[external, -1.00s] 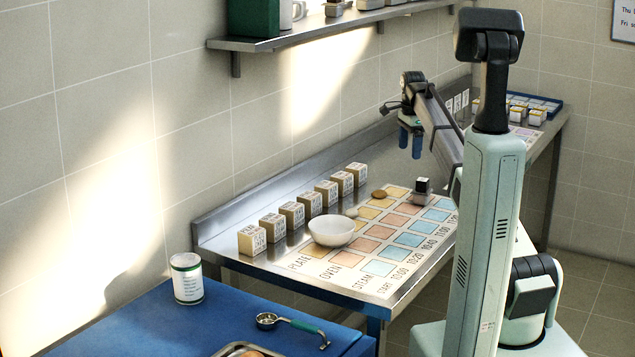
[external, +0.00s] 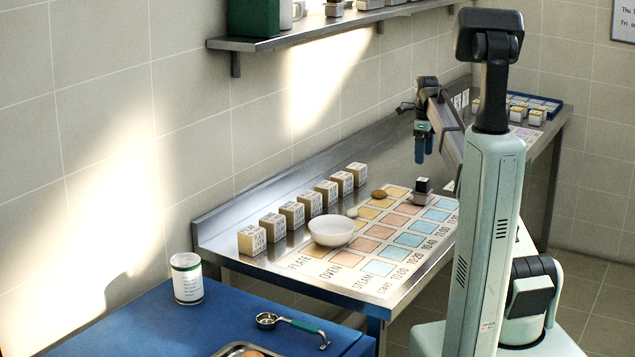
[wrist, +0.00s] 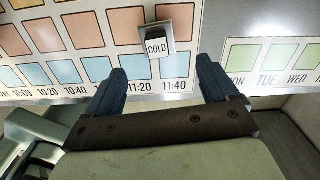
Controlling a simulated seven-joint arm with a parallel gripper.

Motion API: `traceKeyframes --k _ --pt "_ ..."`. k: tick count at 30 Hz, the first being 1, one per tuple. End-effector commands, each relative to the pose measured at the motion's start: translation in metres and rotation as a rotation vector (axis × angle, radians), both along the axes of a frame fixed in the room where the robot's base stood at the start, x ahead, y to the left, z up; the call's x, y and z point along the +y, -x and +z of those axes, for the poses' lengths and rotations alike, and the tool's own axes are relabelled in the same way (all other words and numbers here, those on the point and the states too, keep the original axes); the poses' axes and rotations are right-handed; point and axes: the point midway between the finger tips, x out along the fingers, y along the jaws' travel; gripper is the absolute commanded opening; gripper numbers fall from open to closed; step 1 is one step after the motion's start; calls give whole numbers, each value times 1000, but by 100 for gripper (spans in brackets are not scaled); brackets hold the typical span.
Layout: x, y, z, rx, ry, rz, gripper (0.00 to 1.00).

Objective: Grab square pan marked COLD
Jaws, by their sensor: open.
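The small square metal pan (wrist: 170,51) holds a dark block with a white label reading COLD in the wrist view. It sits on the printed chart (wrist: 115,52), beyond my fingertips and roughly in line with the space between them. In the external view the same pan (external: 420,199) stands near the chart's right side. My gripper (wrist: 160,70) is open and empty, with its two blue fingers apart. In the external view my gripper (external: 424,148) hangs above the table, and the pan appears below it.
Several labelled boxes (external: 292,213) line the wall side. A second chart with weekday columns (wrist: 262,62) lies right of my gripper. A blue tray (external: 545,102) and small boxes stand at the far end.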

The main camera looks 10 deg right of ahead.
Motion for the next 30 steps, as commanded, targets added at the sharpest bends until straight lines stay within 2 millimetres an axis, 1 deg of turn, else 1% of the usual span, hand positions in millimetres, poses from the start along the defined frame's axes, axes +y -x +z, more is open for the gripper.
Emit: traceKeyframes --k 1,3,6,10,13,20,23,30 --pt "0 2 -10 3 0 1 87" --pt "0 2 -22 3 0 1 87" --pt "0 2 -40 4 0 2 87" --pt "0 2 -57 2 0 3 87" --pt "0 1 -66 1 0 3 87" --pt "0 1 -74 0 0 3 87" --pt "1 3 -80 1 0 3 87" --pt "1 6 -110 2 0 4 87"
